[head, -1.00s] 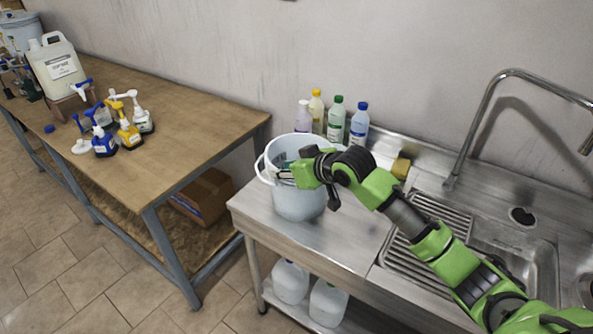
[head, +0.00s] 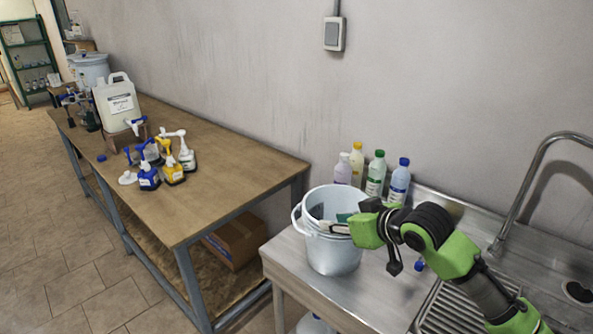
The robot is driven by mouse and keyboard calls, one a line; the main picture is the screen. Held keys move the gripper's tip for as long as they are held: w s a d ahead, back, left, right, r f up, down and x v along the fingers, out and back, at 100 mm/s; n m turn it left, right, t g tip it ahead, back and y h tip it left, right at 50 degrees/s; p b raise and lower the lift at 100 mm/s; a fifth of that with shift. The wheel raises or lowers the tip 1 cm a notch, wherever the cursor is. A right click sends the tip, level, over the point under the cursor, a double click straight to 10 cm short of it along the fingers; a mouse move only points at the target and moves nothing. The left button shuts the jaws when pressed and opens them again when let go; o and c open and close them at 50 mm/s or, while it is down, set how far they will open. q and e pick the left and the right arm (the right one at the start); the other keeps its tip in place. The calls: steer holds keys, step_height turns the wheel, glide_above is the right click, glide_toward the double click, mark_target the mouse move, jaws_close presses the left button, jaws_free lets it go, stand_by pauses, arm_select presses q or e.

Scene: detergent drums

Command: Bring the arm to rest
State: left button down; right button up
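My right arm comes in from the lower right across the steel sink counter. Its green and black gripper (head: 335,227) is at the rim of a white bucket (head: 333,255), with the fingertips over the bucket's opening. The fingers are small and partly hidden by the gripper body, so I cannot tell whether they are open or shut. A teal patch shows beside the fingers, and I cannot tell what it belongs to. My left gripper is not in view.
Several capped bottles (head: 376,175) stand behind the bucket against the wall. A curved tap (head: 520,190) rises at the right. A wooden table (head: 215,200) at left holds pump bottles (head: 172,165) and a white canister (head: 117,103). A cardboard box (head: 235,240) is below.

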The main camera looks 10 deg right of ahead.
steer(key=s+a+f+g+h, duration=0.1)
steer(key=s+a+f+g, duration=0.1)
steer(key=s+f, duration=0.8)
steer(key=s+a+f+g+h, duration=0.1)
steer(key=s+a+f+g, duration=0.1)
steer(key=s+f, duration=0.8)
steer(key=s+d+f+m+g+h, duration=0.1)
steer(key=s+d+f+g, duration=0.1)
steer(key=s, duration=0.6)
steer(key=s+d+f+m+g+h, duration=0.1)
steer(key=s+d+f, duration=0.1)
steer(key=s, duration=0.6)
step_height(320, 180, down, 25)
steer(key=g+b, duration=0.1)
steer(key=b, duration=0.1)
steer(key=s+d+f+g+b, duration=0.1)
steer(key=s+d+f, duration=0.1)
steer(key=s+f, duration=1.5)
step_height(320, 180, down, 2)
steer(key=shift+s+d+f+g, duration=0.25)
steer(key=shift+s+d+g, duration=0.05)
steer(key=shift+d, duration=0.1)
